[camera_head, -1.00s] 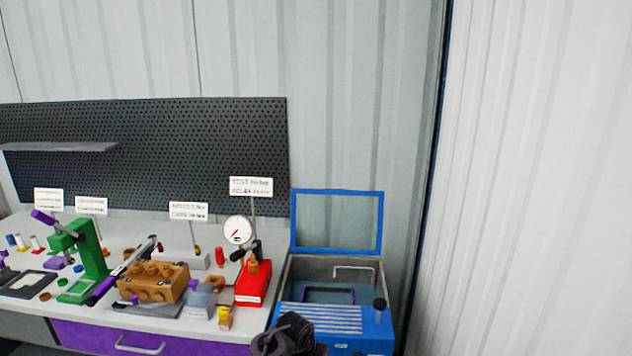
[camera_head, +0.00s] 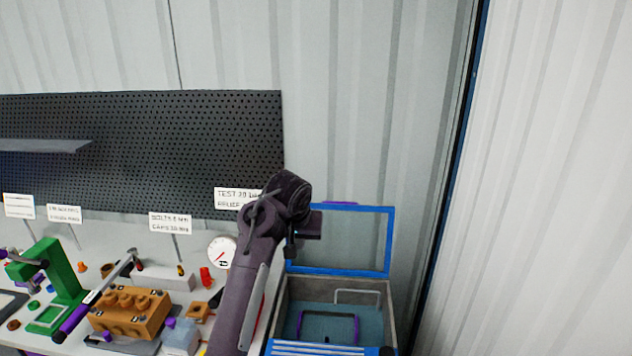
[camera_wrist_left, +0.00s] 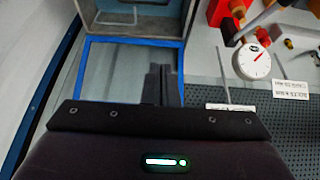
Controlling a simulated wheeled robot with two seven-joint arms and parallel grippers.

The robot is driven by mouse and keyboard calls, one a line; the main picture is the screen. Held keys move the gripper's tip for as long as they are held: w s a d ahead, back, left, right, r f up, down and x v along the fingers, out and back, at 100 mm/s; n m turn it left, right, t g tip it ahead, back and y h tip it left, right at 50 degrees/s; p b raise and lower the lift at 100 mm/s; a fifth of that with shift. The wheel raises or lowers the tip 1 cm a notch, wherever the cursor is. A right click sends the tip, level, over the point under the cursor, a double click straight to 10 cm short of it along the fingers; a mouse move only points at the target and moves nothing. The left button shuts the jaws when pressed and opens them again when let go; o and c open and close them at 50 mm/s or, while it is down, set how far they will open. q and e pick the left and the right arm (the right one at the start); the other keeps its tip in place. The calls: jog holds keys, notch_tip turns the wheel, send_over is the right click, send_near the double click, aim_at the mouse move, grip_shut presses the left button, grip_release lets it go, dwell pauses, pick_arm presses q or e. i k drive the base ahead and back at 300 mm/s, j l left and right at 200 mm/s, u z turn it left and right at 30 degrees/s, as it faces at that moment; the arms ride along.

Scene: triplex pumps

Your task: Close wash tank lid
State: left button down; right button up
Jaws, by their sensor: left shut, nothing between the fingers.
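In the left wrist view the lid frame (camera_wrist_left: 86,72) lies below the tank (camera_wrist_left: 135,15), and my shut, empty left fingers (camera_wrist_left: 162,82) show against the pane. My right gripper is not in view.
The bench left of the tank holds a brown block (camera_head: 130,310), a green press (camera_head: 55,270) and a dial gauge (camera_head: 222,252). A pegboard (camera_head: 130,150) stands behind it. A corrugated wall is close behind the tank, and a wall panel (camera_head: 550,180) rises on the right.

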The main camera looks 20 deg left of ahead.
aim_at(327, 204)
jog(key=i+j, duration=0.2)
jog(key=i, duration=0.3)
jog(key=i+j, duration=0.25)
jog(key=i, duration=0.3)
